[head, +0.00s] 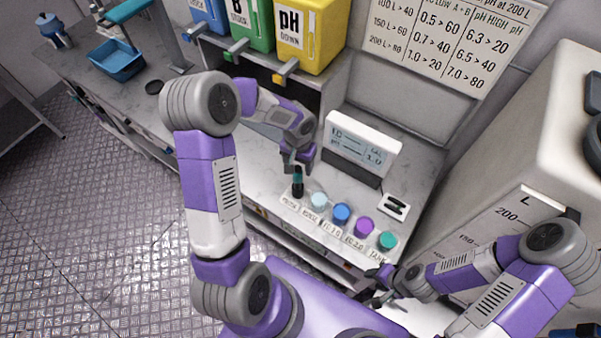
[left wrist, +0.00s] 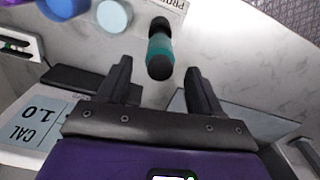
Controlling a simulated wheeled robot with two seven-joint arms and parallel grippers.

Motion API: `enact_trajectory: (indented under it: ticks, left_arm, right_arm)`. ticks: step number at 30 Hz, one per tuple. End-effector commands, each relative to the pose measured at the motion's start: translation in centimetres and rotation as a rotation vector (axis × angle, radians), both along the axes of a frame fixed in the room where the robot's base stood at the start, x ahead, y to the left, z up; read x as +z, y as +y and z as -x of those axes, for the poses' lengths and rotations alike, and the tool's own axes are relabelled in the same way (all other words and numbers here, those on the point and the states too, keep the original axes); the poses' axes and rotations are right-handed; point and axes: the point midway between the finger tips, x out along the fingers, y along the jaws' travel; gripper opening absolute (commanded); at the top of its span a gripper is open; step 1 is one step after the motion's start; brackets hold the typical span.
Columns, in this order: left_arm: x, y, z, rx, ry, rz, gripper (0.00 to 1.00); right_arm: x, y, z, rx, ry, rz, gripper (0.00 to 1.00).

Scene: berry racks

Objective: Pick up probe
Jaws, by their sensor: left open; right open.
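The probe (head: 297,186) is dark with a teal band and stands upright at the left end of a row of labelled cups on the bench. In the left wrist view the probe (left wrist: 160,47) shows its teal and black end just ahead of and between the fingers. My left gripper (head: 300,165) is open above the probe; in the left wrist view its fingers (left wrist: 157,72) are spread with a gap on both sides of it. I cannot tell how deep the fingers reach around it. My right gripper (head: 378,287) is open and empty near the bench's front edge, partly blurred against the background.
Cups with pale, blue, purple (head: 363,227) and teal (head: 387,241) tops stand right of the probe. A meter with a screen (head: 362,146) stands behind them. Blue, green and yellow (head: 309,34) containers are at the back. A large white tank (head: 560,150) is at right.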

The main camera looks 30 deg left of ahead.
Motion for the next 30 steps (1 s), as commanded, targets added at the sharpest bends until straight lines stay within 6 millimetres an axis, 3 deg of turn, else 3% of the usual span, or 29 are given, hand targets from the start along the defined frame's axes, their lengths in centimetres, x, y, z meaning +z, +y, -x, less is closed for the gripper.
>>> enact_trajectory:
  ticks: [10, 20, 30]
  left_arm:
    - [-4.7, -0.2, 0.4, -0.001, 0.002, 0.002, 0.65]
    - [-5.4, -0.2, 0.4, 0.0, 0.0, 0.002, 0.64]
    - [-5.3, -0.2, 0.4, 0.0, 0.0, 0.002, 0.12]
  right_arm:
    - [0.7, 0.0, 0.0, 0.0, 0.001, 0.0, 0.43]
    - [0.7, 0.0, 0.0, 0.0, 0.001, 0.0, 0.43]
    - [0.7, 0.0, 0.0, 0.0, 0.001, 0.0, 0.43]
